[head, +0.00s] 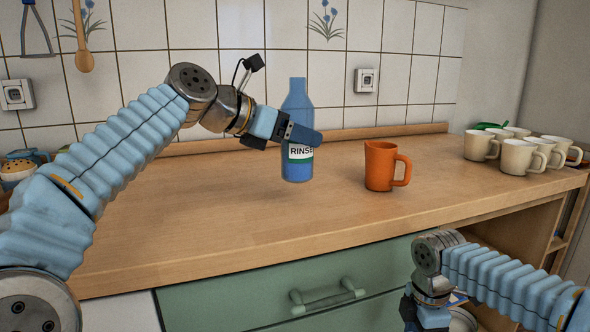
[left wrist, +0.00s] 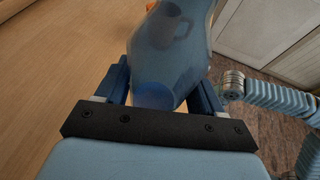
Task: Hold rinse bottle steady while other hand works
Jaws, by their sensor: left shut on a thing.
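The blue rinse bottle (head: 298,92) is upright above the wooden counter in the head view, with a white and green label reading "RINSE". My left gripper (head: 302,134) is shut around the middle of the bottle and partly covers it. In the left wrist view the bottle (left wrist: 172,60) is between the two blue fingers of my left gripper (left wrist: 160,92). My right gripper (head: 428,315) is low at the bottom of the head view, in front of the drawers and apart from the bottle. Its fingers are cut off, so its opening does not show.
An orange mug (head: 381,166) stands on the counter right of the bottle. Several cream mugs (head: 518,156) and a green item (head: 488,126) are at the far right. A green drawer (head: 230,295) is below.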

